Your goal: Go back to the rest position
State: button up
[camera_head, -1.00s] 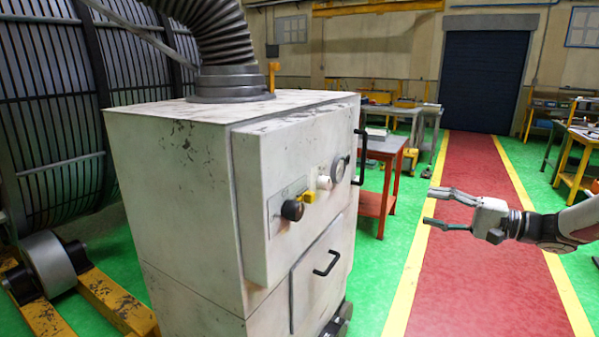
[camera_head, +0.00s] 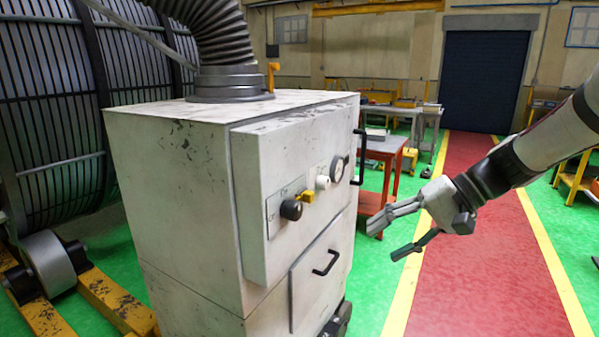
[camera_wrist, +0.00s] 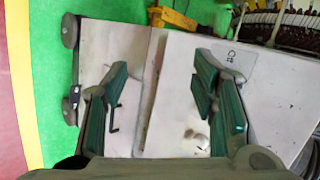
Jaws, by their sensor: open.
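My gripper (camera_head: 388,236) is open and empty in the head view, to the right of the white cabinet and apart from it. Its fingers point left and slightly down toward the cabinet front. In the wrist view its two green-padded fingers (camera_wrist: 158,105) are spread apart with nothing between them, and the cabinet shows beyond them.
The worn white cabinet (camera_head: 180,200) has a black knob (camera_head: 291,209), a yellow switch (camera_head: 307,195), a white knob (camera_head: 322,182), a gauge (camera_head: 337,168) and a drawer handle (camera_head: 327,263). A red table (camera_head: 385,148) stands behind. The red walkway (camera_head: 470,290) is clear.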

jog(key=s+d+r+n+t+h, duration=0.1)
jog(key=s+h, duration=0.3)
jog(key=s, duration=0.7)
jog(key=s+d+r+n+t+h, duration=0.1)
jog(key=s+h, duration=0.4)
jog(key=s, duration=0.6)
jog(key=shift+s+d+r+t, duration=0.2)
jog(key=shift+s+r+t, duration=0.1)
jog(key=shift+t, duration=0.5)
